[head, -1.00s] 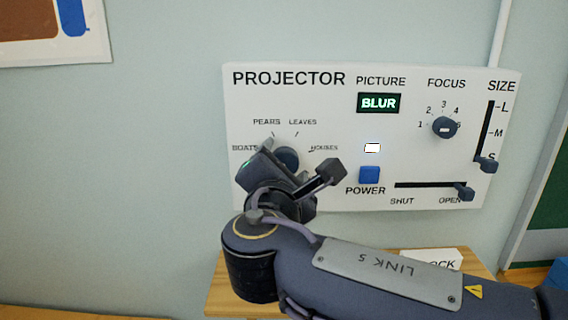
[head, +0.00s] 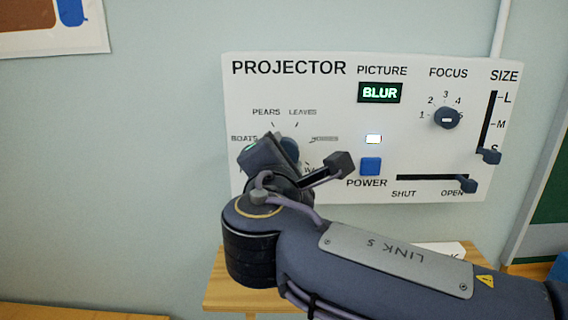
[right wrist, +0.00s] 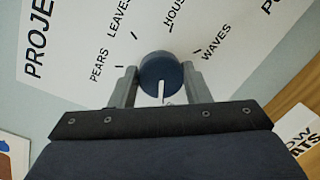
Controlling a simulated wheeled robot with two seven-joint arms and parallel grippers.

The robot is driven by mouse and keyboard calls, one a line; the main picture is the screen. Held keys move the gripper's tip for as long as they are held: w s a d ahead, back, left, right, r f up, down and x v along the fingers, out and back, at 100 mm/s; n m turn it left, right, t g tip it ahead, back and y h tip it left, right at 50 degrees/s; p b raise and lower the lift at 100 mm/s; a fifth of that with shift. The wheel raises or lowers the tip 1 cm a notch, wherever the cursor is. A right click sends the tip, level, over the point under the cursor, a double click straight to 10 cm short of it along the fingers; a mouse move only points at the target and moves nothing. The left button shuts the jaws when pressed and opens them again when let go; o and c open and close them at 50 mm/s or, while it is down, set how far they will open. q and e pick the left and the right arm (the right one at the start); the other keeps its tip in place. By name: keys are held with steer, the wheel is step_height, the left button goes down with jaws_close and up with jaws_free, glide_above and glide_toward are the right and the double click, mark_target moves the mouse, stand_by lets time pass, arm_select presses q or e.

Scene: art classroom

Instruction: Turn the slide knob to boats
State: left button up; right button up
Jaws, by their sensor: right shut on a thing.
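The white projector panel (head: 320,92) hangs on the wall. Its round dark-blue slide knob (head: 289,149) is at the lower left, partly hidden behind my right gripper (head: 274,152). In the right wrist view the knob (right wrist: 160,72) sits between the two fingers of my right gripper (right wrist: 160,84), which is shut on it. The knob's white pointer line runs down toward the palm. PEARS, LEAVES, HOUSES and WAVES show around it there. The BOATS label (head: 244,139) shows in the head view at the knob's left, beside my gripper. My left gripper is out of view.
Right of the knob are the blue power button (head: 370,166), the focus knob (head: 446,118), the shutter slider (head: 468,186) and the size slider (head: 490,157). The picture display (head: 380,93) reads BLUR. A wooden shelf (head: 225,290) is below.

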steer(key=shift+f+m+g+y+b, duration=0.1)
steer(key=shift+m+g+y+b, duration=0.25)
steer(key=shift+m+b, duration=3.05)
steer(key=shift+m+p, duration=0.3)
steer(key=shift+m, duration=0.2)
steer(key=o, duration=1)
steer(key=shift+s, duration=0.1)
steer(key=s, duration=0.7)
steer(key=shift+s+a+r, duration=0.2)
steer(key=shift+s+r, duration=0.15)
steer(key=shift+r, duration=0.05)
